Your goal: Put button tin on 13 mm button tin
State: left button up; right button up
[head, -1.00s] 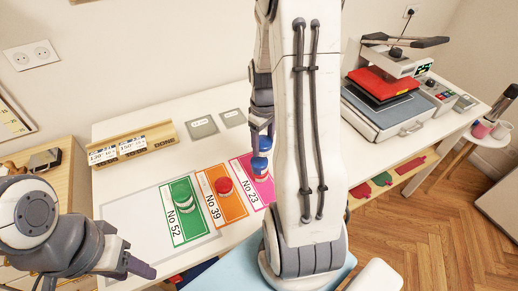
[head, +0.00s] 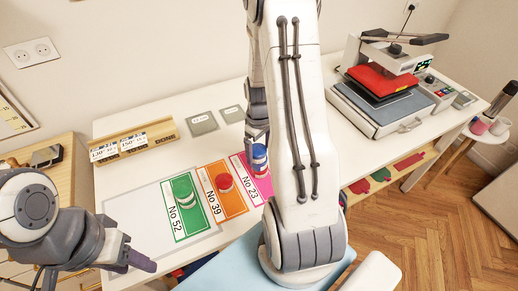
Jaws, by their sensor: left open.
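A stack of small tins with a blue tin (head: 259,153) on top and white and red below stands on the pink No 23 card (head: 262,186). My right gripper (head: 258,143) points down right at the blue tin. Whether it still grips that tin is too small to tell. A red tin (head: 224,182) sits on the orange No 39 card (head: 232,204). Green and white tins (head: 183,188) sit on the green No 52 card (head: 191,226). My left gripper (head: 142,262) is open and empty at the lower left, by the table's front edge. Size marks are not readable.
Two grey labelled squares (head: 204,123) lie at the back of the white table (head: 145,180). A wooden holder with number cards (head: 135,142) stands at the back left. A heat press (head: 385,90) is at the right. My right arm hides the table's middle.

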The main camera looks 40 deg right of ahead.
aim_at(259, 149)
jog(key=shift+r, duration=0.15)
notch_tip(259, 149, up, 12)
jog(key=b, duration=0.1)
jog(key=s+a+r+n, duration=0.1)
jog(key=a, duration=0.8)
jog(key=s+a+r+n, duration=0.1)
jog(key=a+r, duration=0.1)
jog(key=a, duration=0.7)
jog(key=s+a+n+y, duration=0.1)
jog(key=s+a+n, duration=0.2)
jog(key=s+a, duration=1)
jog(key=shift+s+r, duration=0.35)
jog(key=shift+s, duration=0.35)
